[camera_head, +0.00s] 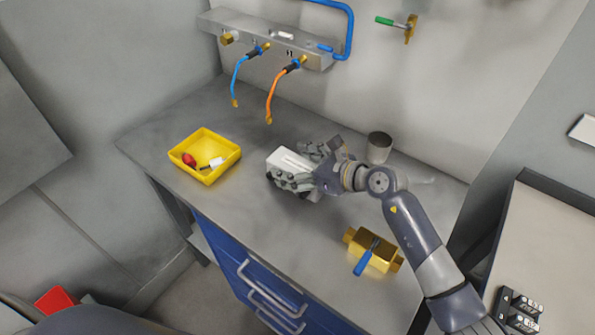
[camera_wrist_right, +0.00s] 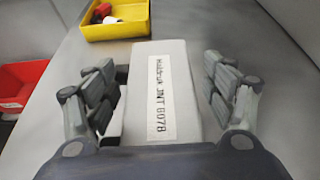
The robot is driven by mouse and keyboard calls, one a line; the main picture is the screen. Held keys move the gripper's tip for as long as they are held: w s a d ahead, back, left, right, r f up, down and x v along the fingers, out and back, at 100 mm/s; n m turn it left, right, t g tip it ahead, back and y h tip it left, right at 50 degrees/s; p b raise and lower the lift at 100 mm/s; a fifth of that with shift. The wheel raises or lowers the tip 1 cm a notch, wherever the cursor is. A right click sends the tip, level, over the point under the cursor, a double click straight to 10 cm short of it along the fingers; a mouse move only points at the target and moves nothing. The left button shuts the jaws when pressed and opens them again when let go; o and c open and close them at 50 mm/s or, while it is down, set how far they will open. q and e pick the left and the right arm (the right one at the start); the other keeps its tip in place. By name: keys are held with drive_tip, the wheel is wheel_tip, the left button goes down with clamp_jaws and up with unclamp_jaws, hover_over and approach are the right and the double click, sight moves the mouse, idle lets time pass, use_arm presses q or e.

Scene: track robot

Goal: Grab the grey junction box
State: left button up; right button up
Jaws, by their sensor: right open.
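The grey junction box (camera_head: 286,161) stands on the grey workbench in the head view. In the right wrist view the junction box (camera_wrist_right: 183,80) shows a white label with dark print along its top. My right gripper (camera_head: 296,168) is at the box, with its fingers on either side. In the right wrist view the right gripper (camera_wrist_right: 165,90) is open around the box. A gap shows between the box and the right-hand finger. The left-hand finger is close to the box, and I cannot tell whether it touches. The box's far lower part is hidden. My left gripper is not in view.
A yellow tray (camera_head: 233,160) with a red item and a white item stands left of the box. A grey cup (camera_head: 379,148) stands behind my right wrist. A brass valve with a blue handle (camera_head: 372,250) lies near the front. Blue and orange hoses (camera_head: 272,96) hang at the back.

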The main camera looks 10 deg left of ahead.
drive_tip(key=shift+d, duration=0.1)
drive_tip(key=shift+c, duration=0.6)
drive_tip(key=c, duration=1.2)
drive_tip(key=shift+r, duration=0.1)
drive_tip(key=shift+c, duration=0.2)
